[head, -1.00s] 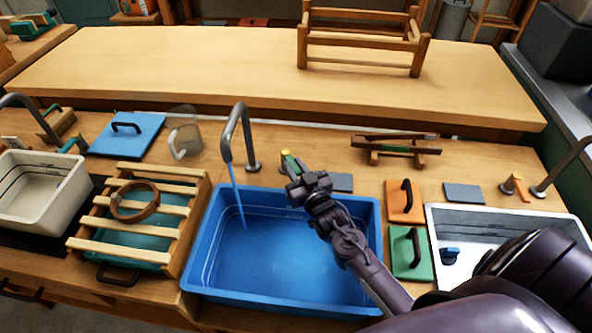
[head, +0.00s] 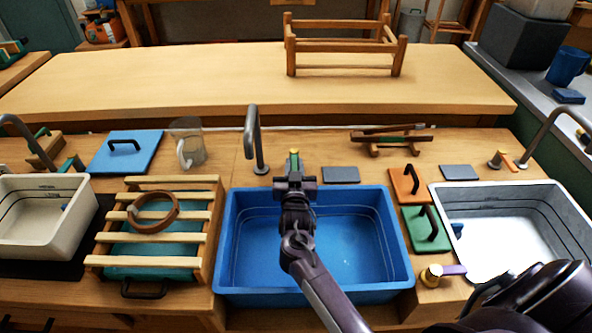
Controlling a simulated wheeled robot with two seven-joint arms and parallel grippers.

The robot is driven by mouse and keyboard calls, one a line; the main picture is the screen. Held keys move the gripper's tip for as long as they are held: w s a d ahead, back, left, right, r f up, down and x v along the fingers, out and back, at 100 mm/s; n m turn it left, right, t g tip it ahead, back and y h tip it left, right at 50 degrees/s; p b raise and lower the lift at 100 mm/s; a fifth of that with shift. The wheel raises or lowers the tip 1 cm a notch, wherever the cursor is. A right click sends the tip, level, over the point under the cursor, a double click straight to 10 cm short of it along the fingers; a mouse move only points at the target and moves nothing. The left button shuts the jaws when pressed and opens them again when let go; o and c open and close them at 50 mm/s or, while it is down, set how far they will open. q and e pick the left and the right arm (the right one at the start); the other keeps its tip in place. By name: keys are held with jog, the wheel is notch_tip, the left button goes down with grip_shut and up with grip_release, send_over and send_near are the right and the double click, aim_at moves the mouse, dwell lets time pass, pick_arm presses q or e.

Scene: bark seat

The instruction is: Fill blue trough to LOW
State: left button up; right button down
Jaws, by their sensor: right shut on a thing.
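The blue trough (head: 404,262) sits in the bench at the centre. Faint level lines show on its inner wall, and some water seems to lie in it; I cannot read the level against LOW. A grey spout (head: 252,135) stands behind its back left, and no stream falls from it. My left gripper is not in view.
A slatted rack (head: 195,240) with a brown ring (head: 153,212) stands left of the trough. A purple-levered tap (head: 432,275) is at the front right.

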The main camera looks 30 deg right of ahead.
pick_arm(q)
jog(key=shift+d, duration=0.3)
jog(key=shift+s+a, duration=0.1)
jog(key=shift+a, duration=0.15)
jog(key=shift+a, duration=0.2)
pick_arm(e)
jog(key=c, duration=1.3)
grip_release()
jog(key=shift+f, duration=0.1)
